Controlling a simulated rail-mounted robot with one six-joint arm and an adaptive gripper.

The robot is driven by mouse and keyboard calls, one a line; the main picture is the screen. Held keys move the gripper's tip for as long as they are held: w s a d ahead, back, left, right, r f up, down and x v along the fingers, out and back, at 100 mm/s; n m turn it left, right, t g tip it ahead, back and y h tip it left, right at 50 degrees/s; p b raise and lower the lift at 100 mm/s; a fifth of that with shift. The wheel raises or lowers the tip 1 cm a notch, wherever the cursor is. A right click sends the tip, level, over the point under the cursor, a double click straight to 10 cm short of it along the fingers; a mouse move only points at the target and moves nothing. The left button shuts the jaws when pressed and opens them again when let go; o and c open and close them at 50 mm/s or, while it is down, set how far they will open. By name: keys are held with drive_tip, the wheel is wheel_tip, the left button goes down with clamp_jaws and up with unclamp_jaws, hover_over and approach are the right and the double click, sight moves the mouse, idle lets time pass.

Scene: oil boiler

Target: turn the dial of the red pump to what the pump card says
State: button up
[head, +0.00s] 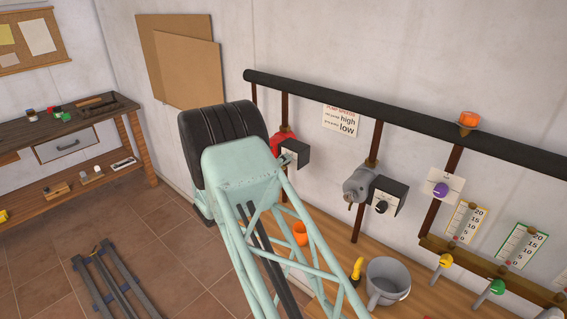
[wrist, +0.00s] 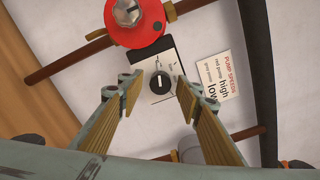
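The red pump (wrist: 138,22) is at the top of the wrist view; in the head view the red pump (head: 279,140) is partly behind my arm. Its dial (wrist: 160,83) is a black knob on a white face in a dark box, with a pale mark whose setting I cannot read surely. The pump card (wrist: 221,77) is beside it; on the pump card in the head view (head: 341,121) the large words are "high" above "low", seemingly red pump high, grey pump low. My gripper (wrist: 159,87) is open and empty, its fingers on either side of the dial, apparently not touching it.
The grey pump (head: 360,184) and its dial box (head: 383,204) are to the right. Dark pipes run along the wall (head: 430,115). A grey bucket (head: 388,281), an orange cup (head: 301,233) and a yellow object (head: 357,269) stand below on a wooden surface.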

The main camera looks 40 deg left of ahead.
drive_tip(key=shift+w, duration=0.6)
drive_tip(key=shift+c, duration=0.5)
drive_tip(key=c, duration=0.7)
drive_tip(key=shift+c, duration=0.2)
